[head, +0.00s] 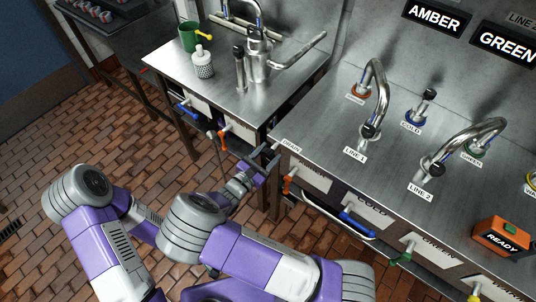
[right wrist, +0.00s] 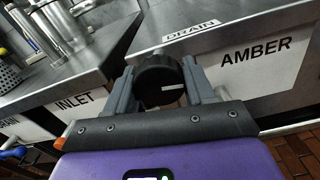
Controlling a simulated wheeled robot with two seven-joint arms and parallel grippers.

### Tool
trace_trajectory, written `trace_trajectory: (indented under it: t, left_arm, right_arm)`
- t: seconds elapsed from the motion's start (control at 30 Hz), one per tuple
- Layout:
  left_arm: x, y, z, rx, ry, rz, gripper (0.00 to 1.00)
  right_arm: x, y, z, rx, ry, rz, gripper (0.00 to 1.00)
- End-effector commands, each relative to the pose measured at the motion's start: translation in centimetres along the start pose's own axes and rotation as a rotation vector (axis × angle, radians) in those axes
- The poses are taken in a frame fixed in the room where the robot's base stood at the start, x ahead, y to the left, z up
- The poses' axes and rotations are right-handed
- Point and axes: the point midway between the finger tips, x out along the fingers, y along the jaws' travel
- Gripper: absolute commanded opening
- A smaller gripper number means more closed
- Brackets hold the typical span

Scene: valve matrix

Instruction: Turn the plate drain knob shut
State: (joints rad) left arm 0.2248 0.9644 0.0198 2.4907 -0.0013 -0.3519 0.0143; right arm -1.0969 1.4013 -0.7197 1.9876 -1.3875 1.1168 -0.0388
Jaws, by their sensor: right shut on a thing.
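The drain knob (right wrist: 158,76) is round and black with a short white mark, which lies nearly level in the right wrist view. It sits just below the counter edge that bears the DRAIN label (right wrist: 190,30). The DRAIN label also shows in the head view (head: 291,146). My right gripper (head: 265,156) is at the counter's left front corner. In the right wrist view its two grey fingers (right wrist: 160,80) are shut on the knob, one on each side. In the head view the knob is hidden or too small to make out. My left gripper is not in view.
A second steel counter (head: 180,75) stands to the left, with a narrow gap between. An orange handle (head: 289,180), a blue handle (head: 357,225) and a green handle (head: 402,257) stick out along the front of the right counter. Bare brick floor (head: 60,150) lies left.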

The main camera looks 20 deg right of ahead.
Motion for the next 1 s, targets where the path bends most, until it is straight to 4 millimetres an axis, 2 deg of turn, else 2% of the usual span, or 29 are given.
trace_trajectory:
  t: [0.47, 1.0]
  left_arm:
    - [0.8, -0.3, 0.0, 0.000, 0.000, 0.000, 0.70]
    - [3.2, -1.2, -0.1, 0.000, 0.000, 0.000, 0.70]
  right_arm:
    - [0.0, 0.1, -0.1, 0.432, 0.002, -0.001, 0.23]
    - [-0.1, 0.3, -0.1, 0.946, 0.004, 0.000, 0.23]
